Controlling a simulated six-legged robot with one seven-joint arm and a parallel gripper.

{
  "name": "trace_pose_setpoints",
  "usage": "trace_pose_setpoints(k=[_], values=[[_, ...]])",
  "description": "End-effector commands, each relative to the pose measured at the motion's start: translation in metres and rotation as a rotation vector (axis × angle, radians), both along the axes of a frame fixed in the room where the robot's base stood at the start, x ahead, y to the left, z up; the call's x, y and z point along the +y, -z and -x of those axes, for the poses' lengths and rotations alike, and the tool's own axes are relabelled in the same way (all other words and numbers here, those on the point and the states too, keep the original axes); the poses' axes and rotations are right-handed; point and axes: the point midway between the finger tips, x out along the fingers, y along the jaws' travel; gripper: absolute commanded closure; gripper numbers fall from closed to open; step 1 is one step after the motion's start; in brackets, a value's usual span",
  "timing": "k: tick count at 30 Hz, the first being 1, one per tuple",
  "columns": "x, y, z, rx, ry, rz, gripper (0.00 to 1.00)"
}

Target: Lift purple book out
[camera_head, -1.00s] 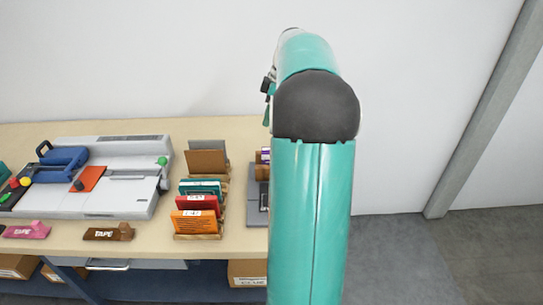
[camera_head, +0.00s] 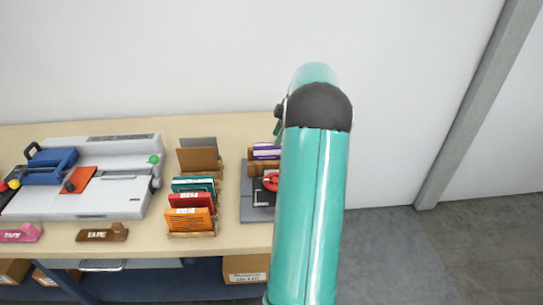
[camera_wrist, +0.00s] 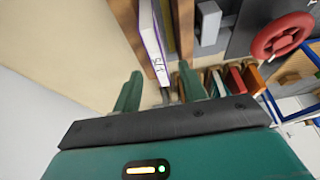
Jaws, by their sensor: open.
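The purple book (camera_head: 266,153) stands in a wooden holder at the back right of the table, partly hidden by my arm in the head view. In the wrist view the purple book (camera_wrist: 152,38) shows its white labelled spine, between wooden uprights. My gripper (camera_wrist: 160,82) is open, with one green finger on each side of the line to the book. The book's lower end lies just ahead of the fingertips. I cannot tell whether they touch it. In the head view my arm hides most of the gripper.
A grey press with a red handwheel (camera_wrist: 281,36) stands beside the book holder. A rack with orange (camera_head: 188,221), red and teal books is to its left. A large white cutting machine (camera_head: 95,206) and tape dispensers (camera_head: 102,233) fill the left side. A wall is behind the table.

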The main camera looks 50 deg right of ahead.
Motion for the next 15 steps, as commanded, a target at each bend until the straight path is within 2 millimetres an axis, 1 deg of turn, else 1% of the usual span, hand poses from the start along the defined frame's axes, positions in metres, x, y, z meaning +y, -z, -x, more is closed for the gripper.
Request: trace_pose_setpoints(k=[7, 10, 15], values=[[0.008, 0.034, -0.013, 0.002, -0.002, -0.002, 0.58], [0.010, 0.042, -0.015, 0.000, -0.001, 0.000, 0.58], [0.010, 0.044, -0.016, 0.000, -0.001, 0.002, 0.58]])
